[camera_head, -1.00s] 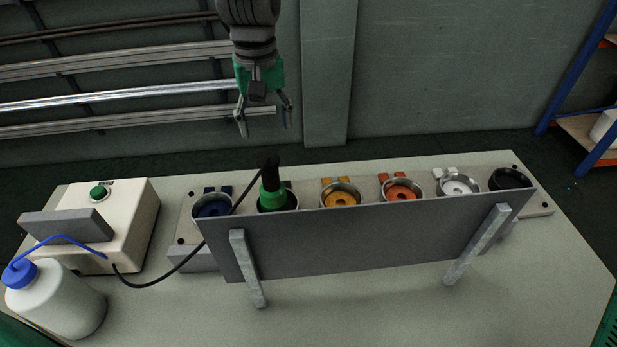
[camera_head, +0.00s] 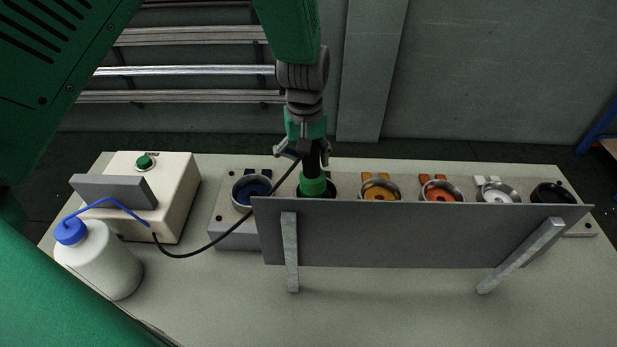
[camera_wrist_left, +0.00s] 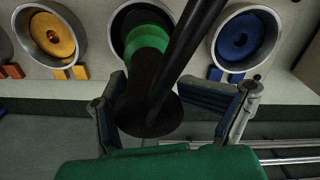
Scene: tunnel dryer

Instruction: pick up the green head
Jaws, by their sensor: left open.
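The green head (camera_head: 313,187) stands in a cup of the row on the table, with a black upper part and a black cable running from it. In the left wrist view the green head (camera_wrist_left: 147,40) sits in its dark cup, its black end toward the camera. My left gripper (camera_head: 303,155) is open at the black upper part. In the wrist view the fingers of the left gripper (camera_wrist_left: 178,108) are on either side of the black part, with gaps unclear. The lower part of the head is hidden by a grey panel. My right gripper is not in view.
The grey upright panel (camera_head: 420,235) stands in front of the cups on slanted legs. Cups with blue (camera_head: 251,189), yellow (camera_head: 380,191), orange (camera_head: 441,192) and white (camera_head: 497,193) discs flank the head. A box with a green button (camera_head: 145,162) and a bottle (camera_head: 100,260) stand left.

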